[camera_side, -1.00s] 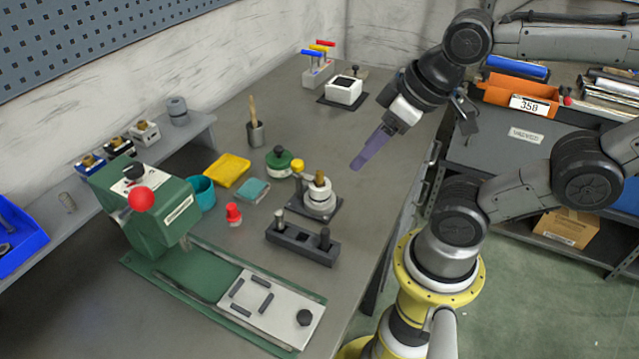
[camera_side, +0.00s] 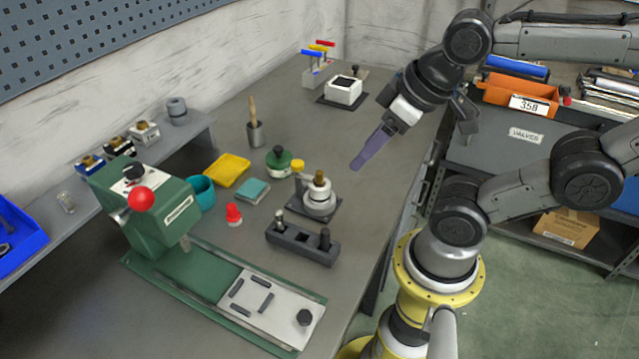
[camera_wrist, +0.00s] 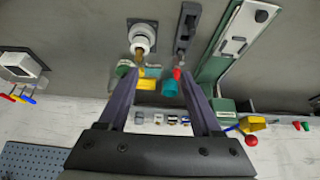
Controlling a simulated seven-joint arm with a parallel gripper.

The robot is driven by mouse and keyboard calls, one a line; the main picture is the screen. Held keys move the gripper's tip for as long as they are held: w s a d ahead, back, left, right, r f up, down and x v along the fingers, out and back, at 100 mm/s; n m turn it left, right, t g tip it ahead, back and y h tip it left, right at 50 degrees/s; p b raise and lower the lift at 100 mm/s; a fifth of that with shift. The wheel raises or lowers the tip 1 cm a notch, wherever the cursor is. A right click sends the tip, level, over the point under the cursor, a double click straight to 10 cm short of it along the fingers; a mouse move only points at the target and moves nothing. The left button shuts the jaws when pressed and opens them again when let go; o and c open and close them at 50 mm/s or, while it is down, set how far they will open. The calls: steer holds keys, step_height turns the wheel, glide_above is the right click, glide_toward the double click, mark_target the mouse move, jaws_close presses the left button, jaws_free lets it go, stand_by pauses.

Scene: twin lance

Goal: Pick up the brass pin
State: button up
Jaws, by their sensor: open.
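A brass-coloured pin (camera_side: 319,180) stands upright in the white round holder (camera_side: 318,199), with only its upper part showing. In the wrist view the brass pin (camera_wrist: 138,53) shows below the white ring, up and left of the gap between my fingers. My gripper (camera_side: 357,164) is in the air up and to the right of the holder in the side view, fingers pointing down and left. In the wrist view my gripper (camera_wrist: 160,75) shows two separated purple fingers with nothing held between them. The pin's lower part is hidden in the holder.
A dark block (camera_side: 302,244) with upright pegs stands in front of the holder. A green-lidded jar (camera_side: 279,159) and a yellow-topped post are close behind it. A green press (camera_side: 150,213) with a red knob is at left. The bench right of the holder is clear.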

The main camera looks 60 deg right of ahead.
steer(key=shift+c, duration=0.7)
